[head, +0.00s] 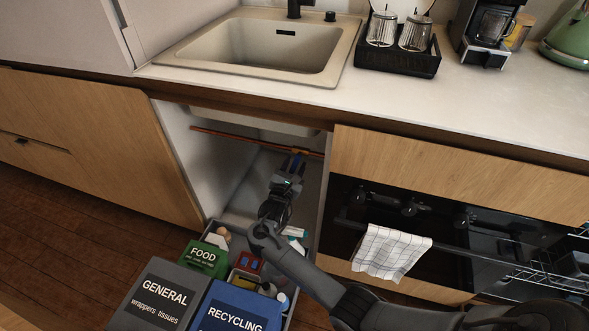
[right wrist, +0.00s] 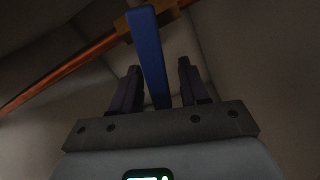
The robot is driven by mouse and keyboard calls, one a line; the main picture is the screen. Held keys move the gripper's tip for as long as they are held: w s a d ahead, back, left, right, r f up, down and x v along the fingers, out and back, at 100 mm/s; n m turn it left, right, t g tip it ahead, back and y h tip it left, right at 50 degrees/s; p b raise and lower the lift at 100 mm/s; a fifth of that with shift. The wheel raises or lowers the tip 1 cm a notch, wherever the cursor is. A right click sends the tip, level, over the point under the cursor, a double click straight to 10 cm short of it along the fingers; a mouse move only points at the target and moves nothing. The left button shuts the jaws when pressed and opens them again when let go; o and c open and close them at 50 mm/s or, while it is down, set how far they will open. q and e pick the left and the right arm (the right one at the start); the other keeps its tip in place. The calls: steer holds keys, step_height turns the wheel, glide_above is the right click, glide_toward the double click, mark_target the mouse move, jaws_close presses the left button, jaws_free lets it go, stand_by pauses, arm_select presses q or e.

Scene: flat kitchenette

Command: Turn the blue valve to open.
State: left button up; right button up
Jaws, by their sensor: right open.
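The blue valve handle (right wrist: 149,55) shows large in the right wrist view, a long blue lever coming down from a brass-coloured body (right wrist: 167,8) on a copper pipe (right wrist: 60,74). In the head view the valve (head: 298,153) sits on the copper pipe (head: 235,138) inside the open cabinet under the sink. My right gripper (head: 294,166) reaches into the cabinet just below the valve. Its fingers (right wrist: 157,85) are open, one on each side of the blue lever. I cannot tell whether either finger touches it. My left gripper is in neither view.
Bins marked food (head: 204,258), general (head: 158,297) and recycling (head: 235,308) stand in front of the cabinet. A towel (head: 391,252) hangs on the oven rail at right. The sink (head: 262,45) is above. Cabinet side walls flank the right arm.

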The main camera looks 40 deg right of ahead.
steer(key=shift+w+d, duration=0.1)
steer(key=shift+d, duration=0.05)
jaws_close()
stand_by(0.4)
steer(key=shift+w+a+r+m+p, duration=0.25)
steer(key=shift+w+r+m+p, duration=0.15)
steer(key=shift+m+p, duration=0.65)
steer(key=shift+w+a+r+m+p, duration=0.25)
steer(key=shift+w+m+p, duration=0.2)
steer(key=shift+m+p, duration=0.65)
steer(key=shift+w+a+r+m+p, duration=0.2)
steer(key=shift+w+r+m+p, duration=0.2)
steer(key=shift+m+p, duration=0.65)
steer(key=shift+m+b, duration=0.3)
steer(key=shift+m, duration=0.1)
